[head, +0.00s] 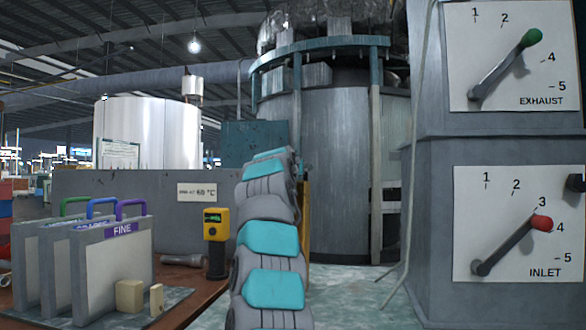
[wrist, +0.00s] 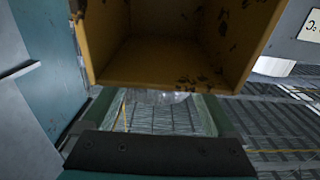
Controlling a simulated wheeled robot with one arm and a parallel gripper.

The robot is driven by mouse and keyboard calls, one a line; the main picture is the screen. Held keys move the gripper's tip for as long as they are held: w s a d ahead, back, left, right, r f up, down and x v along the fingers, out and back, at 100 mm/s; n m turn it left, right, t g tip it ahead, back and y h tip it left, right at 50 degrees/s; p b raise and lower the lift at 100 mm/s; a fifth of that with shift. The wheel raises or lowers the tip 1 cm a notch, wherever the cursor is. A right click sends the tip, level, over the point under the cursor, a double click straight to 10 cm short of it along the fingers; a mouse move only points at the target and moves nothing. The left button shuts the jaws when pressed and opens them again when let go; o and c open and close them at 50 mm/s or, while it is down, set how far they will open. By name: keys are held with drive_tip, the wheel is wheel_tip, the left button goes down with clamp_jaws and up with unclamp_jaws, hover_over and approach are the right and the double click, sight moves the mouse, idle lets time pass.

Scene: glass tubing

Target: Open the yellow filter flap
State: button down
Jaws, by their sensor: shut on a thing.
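The yellow filter flap (wrist: 150,62), with chipped, scratched paint, fills the top middle of the wrist view as a hollow, box-like form. My gripper (wrist: 158,98) reaches up to its lower edge from the dark bolted bar at the bottom. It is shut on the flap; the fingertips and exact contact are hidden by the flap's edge. In the head view my arm covers this place, and the gripper is not seen there. Only a narrow yellow strip (head: 305,215) shows right of my arm; I cannot tell if it belongs to the flap.
Filter panels (head: 112,265) with coloured handles stand on a brown bench (head: 200,290) at left, near a yellow handheld meter (head: 216,240). A grey cabinet (head: 430,200) with exhaust and inlet levers stands at right. A teal surface (wrist: 45,45) is close at left in the wrist view.

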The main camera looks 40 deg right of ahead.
unclamp_jaws()
drive_tip(key=shift+a, duration=0.1)
drive_tip(key=shift+s+a+f+b, duration=0.2)
drive_tip(key=shift+s+a+b, duration=0.1)
drive_tip(key=shift+a+b, duration=0.25)
drive_tip(key=b+v, duration=0.4)
drive_tip(key=v, duration=0.2)
drive_tip(key=shift+s+r, duration=0.2)
drive_tip(key=shift+s, duration=0.05)
drive_tip(key=shift+a, duration=0.1)
drive_tip(key=shift+a, duration=0.1)
